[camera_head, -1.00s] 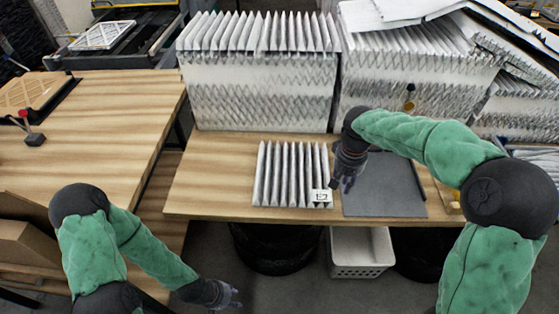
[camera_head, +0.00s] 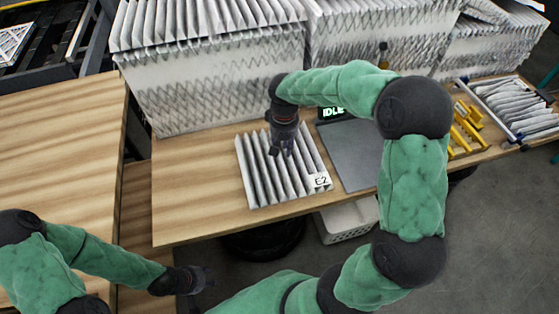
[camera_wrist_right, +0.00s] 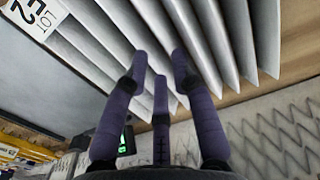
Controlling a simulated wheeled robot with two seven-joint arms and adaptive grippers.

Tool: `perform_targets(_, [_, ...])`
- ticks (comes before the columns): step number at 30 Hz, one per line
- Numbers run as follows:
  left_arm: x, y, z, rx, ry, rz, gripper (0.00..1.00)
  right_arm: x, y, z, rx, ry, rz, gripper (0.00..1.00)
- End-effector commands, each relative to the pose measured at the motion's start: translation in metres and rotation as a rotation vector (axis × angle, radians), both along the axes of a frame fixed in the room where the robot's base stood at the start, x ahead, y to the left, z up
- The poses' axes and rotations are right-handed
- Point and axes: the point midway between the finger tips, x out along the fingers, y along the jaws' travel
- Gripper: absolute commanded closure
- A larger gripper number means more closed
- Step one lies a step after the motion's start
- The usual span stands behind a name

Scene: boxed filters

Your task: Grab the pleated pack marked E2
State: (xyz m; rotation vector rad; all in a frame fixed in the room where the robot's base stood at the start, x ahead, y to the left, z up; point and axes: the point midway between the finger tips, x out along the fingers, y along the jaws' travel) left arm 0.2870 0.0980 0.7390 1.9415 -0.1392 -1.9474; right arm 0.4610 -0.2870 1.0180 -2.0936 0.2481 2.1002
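The pleated pack marked E2 (camera_head: 265,178) lies flat on the wooden table, its white label at the lower right corner. In the right wrist view, the pack (camera_wrist_right: 105,40) fills the upper part, with its label at the top left. My right gripper (camera_head: 283,147) is over the upper right part of the pack, pointing down. In the right wrist view its fingers (camera_wrist_right: 160,85) are spread apart with nothing between them; I cannot tell whether the tips touch the pleats. My left gripper (camera_head: 197,281) is low at the left, away from the pack, small and dark.
Tall stacks of pleated packs (camera_head: 215,80) stand behind. A grey mat (camera_head: 350,153) lies right of the pack, with a screen reading IDLE (camera_head: 333,113) behind it. Yellow parts (camera_head: 467,125) and a tray of pleated pieces (camera_head: 510,105) are further right. A white crate (camera_head: 345,222) is below the table.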

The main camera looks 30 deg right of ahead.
Motion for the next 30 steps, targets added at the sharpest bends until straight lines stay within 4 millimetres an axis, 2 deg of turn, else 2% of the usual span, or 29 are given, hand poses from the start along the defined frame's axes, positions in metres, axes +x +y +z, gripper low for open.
perform_targets(8, [0.0, 0.0, -0.004, 0.0, -0.001, 0.0, 0.6, 0.001, 0.0, -0.016, 0.0, 0.0, 0.0, 0.74])
perform_targets(17, [0.0, 0.0, -0.015, 0.0, -0.001, 0.0, 0.6, 0.004, 0.0, -0.055, 0.0, 0.0, -0.002, 0.74])
perform_targets(25, [0.0, 0.0, -0.015, 0.0, -0.001, 0.0, 0.6, 0.004, 0.0, -0.058, 0.0, -0.002, -0.001, 0.74])
perform_targets(27, [0.0, 0.0, -0.015, 0.0, -0.001, 0.0, 0.6, 0.004, 0.0, -0.058, 0.0, -0.002, -0.001, 0.94])
perform_targets(28, [0.0, 0.0, -0.015, 0.0, -0.001, 0.0, 0.6, 0.004, 0.0, -0.058, 0.0, -0.002, -0.001, 1.0])
perform_targets(30, [0.0, 0.0, -0.015, 0.0, -0.001, 0.0, 0.6, 0.004, 0.001, -0.058, 0.0, -0.002, -0.001, 1.0])
